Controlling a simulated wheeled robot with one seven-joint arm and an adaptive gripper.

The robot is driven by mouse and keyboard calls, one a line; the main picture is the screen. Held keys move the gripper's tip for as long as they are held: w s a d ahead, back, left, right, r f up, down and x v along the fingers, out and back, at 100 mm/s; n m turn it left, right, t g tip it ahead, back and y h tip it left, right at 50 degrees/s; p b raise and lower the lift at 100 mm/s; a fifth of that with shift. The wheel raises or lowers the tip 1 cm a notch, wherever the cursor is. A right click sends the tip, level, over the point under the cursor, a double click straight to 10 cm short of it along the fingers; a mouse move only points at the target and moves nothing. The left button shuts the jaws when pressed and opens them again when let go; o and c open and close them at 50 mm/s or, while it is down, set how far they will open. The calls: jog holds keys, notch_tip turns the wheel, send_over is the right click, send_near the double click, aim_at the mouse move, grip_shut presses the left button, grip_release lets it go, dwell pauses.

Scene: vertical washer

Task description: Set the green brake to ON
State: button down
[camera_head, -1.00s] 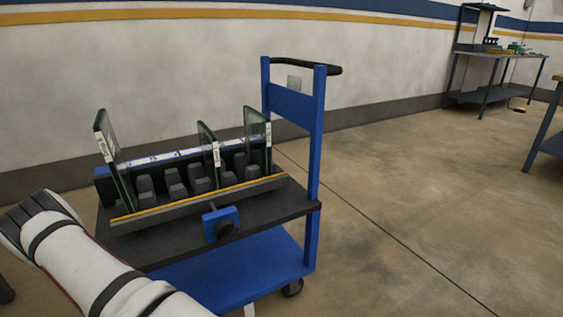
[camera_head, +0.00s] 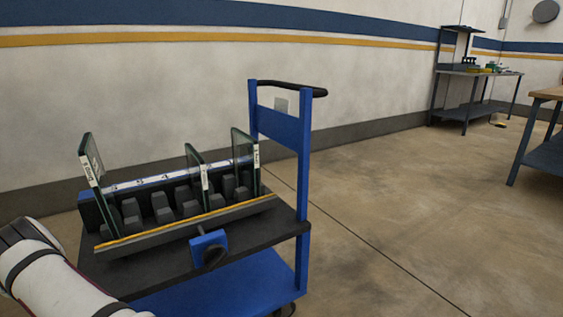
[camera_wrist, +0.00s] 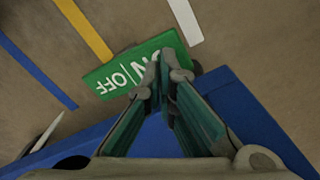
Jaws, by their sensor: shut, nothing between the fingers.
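The green brake plate (camera_wrist: 132,72) shows in the wrist view. Its white ON|OFF lettering reads upside down; OFF is clear and ON is partly covered by my fingers. My gripper (camera_wrist: 166,78) is shut and empty, with its fingertips over the ON end of the plate. I cannot tell whether they touch it. A dark piece (camera_wrist: 196,68) shows just right of the fingertips; I cannot tell whether it is the brake's lever. The brake is not visible in the head view, where only my white arm shows at lower left.
A blue surface (camera_wrist: 250,120) lies under the gripper in the wrist view, with floor stripes beyond. In the head view, a blue cart (camera_head: 277,130) carries a rack (camera_head: 190,229) with upright glass panes (camera_head: 243,160). A workbench (camera_head: 480,74) stands far right. Floor right of the cart is clear.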

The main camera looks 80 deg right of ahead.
jog(key=shift+f+b, duration=1.4)
jog(key=shift+f, duration=0.15)
dwell(1.0)
jog(key=shift+r, duration=0.1)
jog(key=shift+r+p, duration=1.95)
jog(key=shift+r, duration=1.5)
